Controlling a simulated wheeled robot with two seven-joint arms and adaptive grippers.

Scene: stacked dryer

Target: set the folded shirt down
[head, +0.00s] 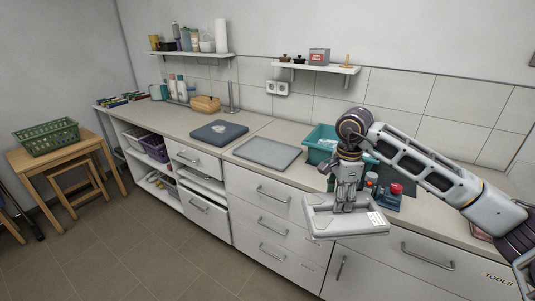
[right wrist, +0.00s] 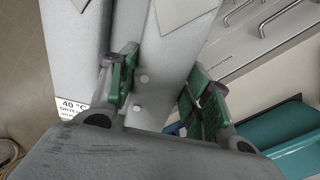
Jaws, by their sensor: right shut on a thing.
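In the right wrist view, the green finger pads (right wrist: 160,92) stand on either side of a grey ridge of this thing (right wrist: 75,40). My left gripper is not in view.
A flat grey panel (head: 267,152) lies on the counter right of the bundle. A teal bin (head: 320,140) stands behind my right gripper, with bottles and a red-topped item (head: 396,189) beside it. A green basket (head: 47,138) sits on a wooden table at the far left.

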